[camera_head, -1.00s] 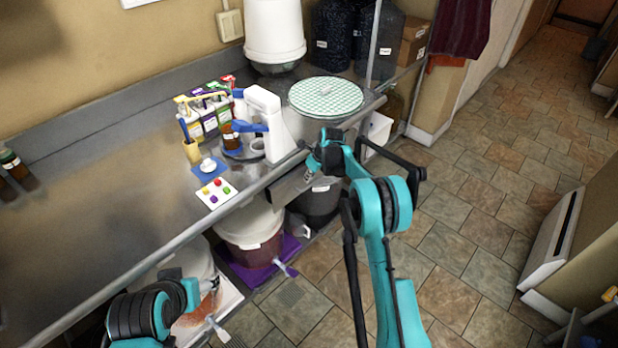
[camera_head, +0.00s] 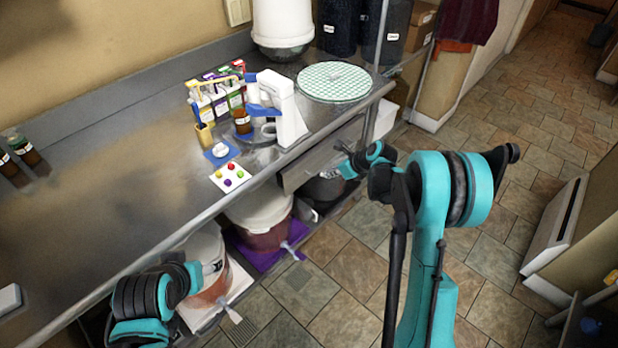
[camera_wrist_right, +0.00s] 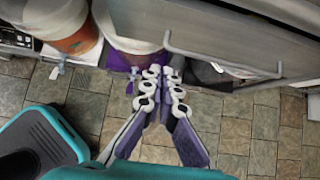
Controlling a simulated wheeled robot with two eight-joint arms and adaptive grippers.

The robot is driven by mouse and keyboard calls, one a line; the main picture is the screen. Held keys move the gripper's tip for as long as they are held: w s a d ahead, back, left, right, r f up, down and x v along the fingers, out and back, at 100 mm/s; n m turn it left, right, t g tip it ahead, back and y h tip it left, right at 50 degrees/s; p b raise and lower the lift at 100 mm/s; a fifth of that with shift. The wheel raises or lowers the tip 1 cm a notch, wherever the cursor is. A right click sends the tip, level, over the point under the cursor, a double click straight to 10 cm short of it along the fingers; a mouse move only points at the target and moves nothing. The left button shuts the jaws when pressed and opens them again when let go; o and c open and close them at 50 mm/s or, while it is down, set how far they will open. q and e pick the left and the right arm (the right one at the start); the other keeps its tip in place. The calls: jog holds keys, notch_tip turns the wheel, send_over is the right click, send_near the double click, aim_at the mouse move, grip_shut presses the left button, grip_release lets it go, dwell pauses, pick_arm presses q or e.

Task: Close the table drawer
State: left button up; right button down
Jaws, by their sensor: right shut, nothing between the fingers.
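The table drawer (camera_head: 300,177) is a grey metal box under the front edge of the steel table (camera_head: 120,190). Its front stands out slightly past the edge in the head view. In the right wrist view the grey drawer front (camera_wrist_right: 205,22) fills the top right, with a wire bar handle (camera_wrist_right: 225,69) on it.
Buckets (camera_head: 262,215) stand on a low shelf under the table, one on a purple mat (camera_head: 270,257).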

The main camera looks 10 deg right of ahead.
jog(key=shift+t, duration=0.4)
jog(key=b+x, duration=0.1)
jog(key=x, duration=0.2)
jog(key=a+b+x, duration=0.1)
jog(key=b+x, duration=0.1)
jog(key=x, duration=0.2)
jog(key=a+b+x, duration=0.1)
jog(key=b+x, duration=0.1)
jog(key=x, duration=0.2)
jog(key=shift+s+a+r, duration=0.1)
jog(key=shift+s+r, duration=0.15)
jog(key=shift+w+a+r+b, duration=0.1)
jog(key=shift+w+a+b, duration=0.2)
jog(key=shift+w, duration=0.1)
